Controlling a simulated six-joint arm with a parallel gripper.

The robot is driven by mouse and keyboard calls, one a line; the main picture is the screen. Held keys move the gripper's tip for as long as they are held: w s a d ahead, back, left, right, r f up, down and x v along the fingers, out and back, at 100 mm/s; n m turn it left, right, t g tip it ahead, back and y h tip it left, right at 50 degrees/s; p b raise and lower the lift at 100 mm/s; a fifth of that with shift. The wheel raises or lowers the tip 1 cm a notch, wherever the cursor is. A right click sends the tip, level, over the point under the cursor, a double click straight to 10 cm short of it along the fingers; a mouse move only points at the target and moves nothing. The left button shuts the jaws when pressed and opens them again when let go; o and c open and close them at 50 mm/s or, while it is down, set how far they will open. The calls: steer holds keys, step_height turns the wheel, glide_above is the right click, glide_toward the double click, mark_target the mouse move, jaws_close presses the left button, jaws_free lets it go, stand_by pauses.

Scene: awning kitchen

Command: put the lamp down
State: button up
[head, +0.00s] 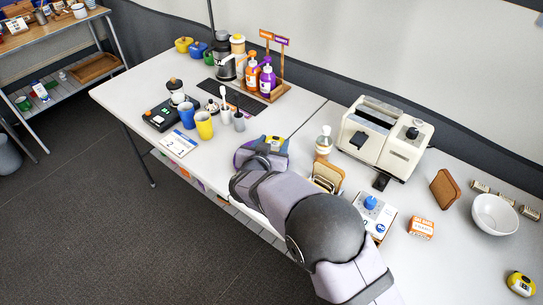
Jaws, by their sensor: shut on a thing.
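My arm reaches in from the lower right over the front edge of the white table (140,95). My gripper (268,152) is at its far end, near the middle of the table's front side. It is shut on a small yellow and blue thing, which I take to be the lamp (274,142). Only its top shows beyond my wrist. The fingertips and the lamp's underside are hidden by my arm, so I cannot tell whether the lamp touches the table.
Blue and yellow cups (204,126) and a calendar card (179,143) stand to the left. A cream pepper-mill-like thing (323,143) and a toaster (383,138) stand to the right. A bottle rack (282,88) is behind. Some white tabletop between the cups and my gripper is clear.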

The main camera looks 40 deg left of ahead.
steer(key=shift+f, duration=2.55)
steer(key=shift+f, duration=0.15)
steer(key=o, duration=1.1)
steer(key=shift+s+r, duration=0.1)
steer(key=shift+r, duration=0.1)
steer(key=v, duration=1.2)
steer(key=shift+d+f, duration=0.1)
